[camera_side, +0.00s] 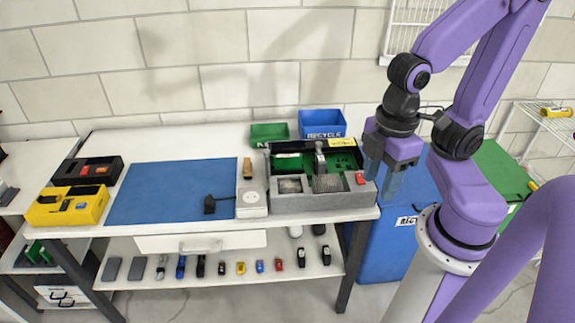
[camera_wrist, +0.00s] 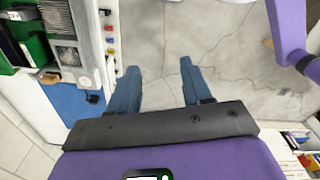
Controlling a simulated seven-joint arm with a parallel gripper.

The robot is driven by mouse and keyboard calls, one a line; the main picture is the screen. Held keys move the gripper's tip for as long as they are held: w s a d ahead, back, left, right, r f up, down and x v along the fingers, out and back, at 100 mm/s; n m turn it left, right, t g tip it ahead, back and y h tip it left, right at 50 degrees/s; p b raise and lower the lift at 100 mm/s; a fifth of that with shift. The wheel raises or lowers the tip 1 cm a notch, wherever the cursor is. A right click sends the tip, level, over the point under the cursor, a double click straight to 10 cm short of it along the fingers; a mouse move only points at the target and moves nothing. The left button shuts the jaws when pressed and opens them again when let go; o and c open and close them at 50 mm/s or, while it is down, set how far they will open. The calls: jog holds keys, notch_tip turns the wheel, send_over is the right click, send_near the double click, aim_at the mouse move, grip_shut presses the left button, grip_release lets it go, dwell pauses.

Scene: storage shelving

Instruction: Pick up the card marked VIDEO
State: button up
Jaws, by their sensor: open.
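My gripper (camera_side: 381,187) has two blue fingers. It hangs past the right end of the workbench, beside the grey test station and in front of the blue bin. In the wrist view my gripper (camera_wrist: 159,70) is open, with only bare floor between its fingers. No card with a readable VIDEO marking shows in either view. The grey station (camera_side: 290,205) holds a green board (camera_side: 288,163) and a grey upright part; its labels are too small to read. The station also shows at the upper left of the wrist view (camera_wrist: 88,35).
A blue mat (camera_side: 165,195) lies mid-bench, with a black plug (camera_side: 210,205) on it. Yellow (camera_side: 68,208) and black (camera_side: 90,170) boxes stand left. Green (camera_side: 269,134) and blue (camera_side: 322,123) bins stand behind. Several small items line the lower shelf (camera_side: 225,283). A large blue bin (camera_side: 385,245) stands right.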

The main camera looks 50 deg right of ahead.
jog(key=w+f+m+g+y, duration=0.3)
jog(key=w+f+m+g, duration=0.15)
jog(key=w+m, duration=0.6)
jog(key=m+t+y, duration=0.6)
jog(key=m+t, duration=0.8)
jog(key=m, duration=1.5)
send_near(291, 155)
jog(key=x, duration=1.1)
jog(key=shift+a, duration=0.2)
grip_shut()
